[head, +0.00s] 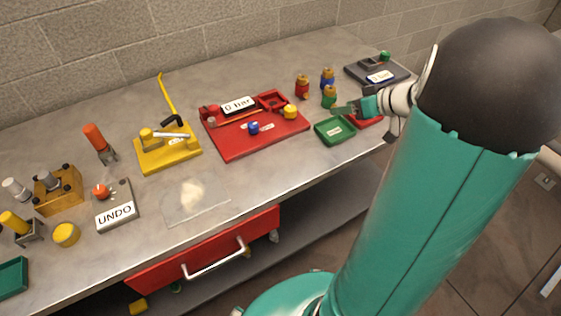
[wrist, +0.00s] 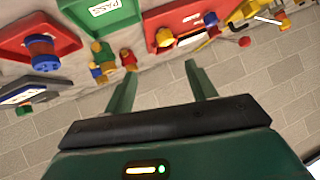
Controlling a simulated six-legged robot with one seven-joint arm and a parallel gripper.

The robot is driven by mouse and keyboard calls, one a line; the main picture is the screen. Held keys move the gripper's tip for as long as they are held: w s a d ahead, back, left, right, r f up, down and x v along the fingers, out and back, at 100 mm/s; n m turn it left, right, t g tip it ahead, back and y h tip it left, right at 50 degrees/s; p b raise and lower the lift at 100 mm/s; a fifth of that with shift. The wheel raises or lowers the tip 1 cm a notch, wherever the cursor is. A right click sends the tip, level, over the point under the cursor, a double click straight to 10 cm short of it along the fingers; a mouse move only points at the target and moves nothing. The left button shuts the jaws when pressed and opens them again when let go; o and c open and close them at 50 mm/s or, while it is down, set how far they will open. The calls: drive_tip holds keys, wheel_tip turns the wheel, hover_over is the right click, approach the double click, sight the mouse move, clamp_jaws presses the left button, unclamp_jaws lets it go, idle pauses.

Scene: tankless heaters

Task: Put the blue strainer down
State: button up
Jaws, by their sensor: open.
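My gripper (wrist: 161,66) is open, with nothing between its fingers in the wrist view. In the head view my gripper (head: 352,107) is above the table by the green tray (head: 323,133). A blue ribbed piece (wrist: 42,52), perhaps the blue strainer, stands in the red tray (wrist: 68,42), apart from my fingers. The head view shows only part of that red tray (head: 369,123), behind my wrist. A blue brass-topped piece (head: 327,78) stands on the table beside similar red (head: 302,87) and green (head: 329,97) pieces. I cannot tell which blue piece is the strainer.
The green tray is labelled PASS in the wrist view (wrist: 75,12). A red gauge board (head: 265,140) lies left of the trays. A dark grey device (head: 377,72) sits at the back right. A yellow fixture (head: 168,152) and an UNDO box (head: 115,208) stand further left.

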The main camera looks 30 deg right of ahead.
drive_tip(key=s+a+r+g, duration=0.1)
drive_tip(key=a+r+g, duration=0.2)
drive_tip(key=a, duration=0.9)
drive_tip(key=s+a+r+m+h, duration=0.1)
drive_tip(key=s+a+r+h, duration=0.1)
drive_tip(key=s+a, duration=0.5)
drive_tip(key=s+a+r+m+g+h, duration=0.1)
drive_tip(key=s+a+r+h, duration=0.1)
drive_tip(key=s+a, duration=0.5)
drive_tip(key=shift+s+a+h, duration=0.2)
drive_tip(key=shift+a+h, duration=0.1)
drive_tip(key=shift+a, duration=0.65)
